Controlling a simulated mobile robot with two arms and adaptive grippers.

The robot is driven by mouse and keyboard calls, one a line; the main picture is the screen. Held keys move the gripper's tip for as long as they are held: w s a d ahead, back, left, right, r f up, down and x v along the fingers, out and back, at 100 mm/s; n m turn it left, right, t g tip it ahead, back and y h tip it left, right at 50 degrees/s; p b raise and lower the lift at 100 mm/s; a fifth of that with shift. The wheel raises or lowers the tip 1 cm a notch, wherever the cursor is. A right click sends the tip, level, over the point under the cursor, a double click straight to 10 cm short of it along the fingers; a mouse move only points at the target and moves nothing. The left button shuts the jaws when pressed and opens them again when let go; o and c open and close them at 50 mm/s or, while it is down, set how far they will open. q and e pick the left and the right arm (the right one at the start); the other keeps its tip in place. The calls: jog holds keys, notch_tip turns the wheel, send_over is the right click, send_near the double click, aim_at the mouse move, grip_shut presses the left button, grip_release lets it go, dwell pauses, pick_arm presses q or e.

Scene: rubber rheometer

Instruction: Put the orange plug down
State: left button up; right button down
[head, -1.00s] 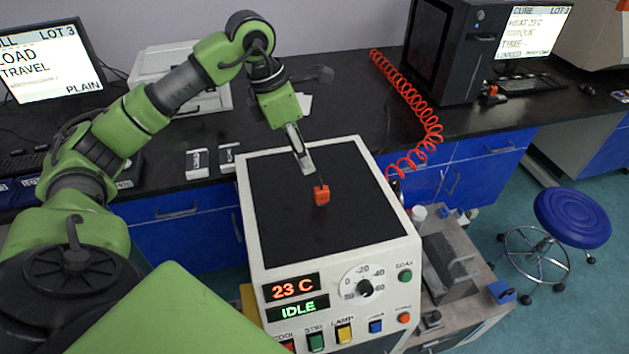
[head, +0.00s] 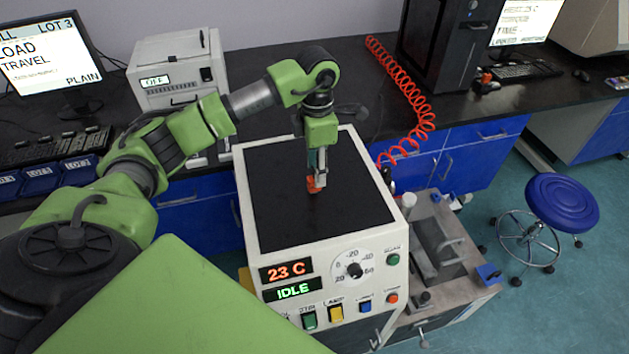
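The small orange plug (head: 311,185) is on the black top of the white bench unit (head: 270,205), near its middle. My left gripper (head: 318,182) points straight down at the plug, and its fingers are right at it. One pale finger covers the plug's right side. The fingers are too small and overlapped to tell whether they are shut on the plug or only beside it. I cannot tell whether the plug's underside touches the top. My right gripper is not in view.
The unit's front panel reads 23 C and IDLE, with a dial (head: 353,269) and buttons. A coiled red hose (head: 407,95) runs behind it on the right. A metal fixture (head: 440,250) stands to its right. The black top around the plug is clear.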

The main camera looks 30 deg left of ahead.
pick_arm(q)
jog(key=shift+s+f+p, duration=0.15)
jog(key=shift+f+p, duration=0.2)
jog(key=f+p, duration=0.1)
jog(key=f, duration=0.2)
jog(key=shift+a+f+p, duration=0.2)
jog(key=shift+f+p, duration=0.1)
jog(key=shift+p, duration=0.1)
jog(key=shift+f, duration=0.4)
jog(key=shift+c, duration=0.3)
grip_shut()
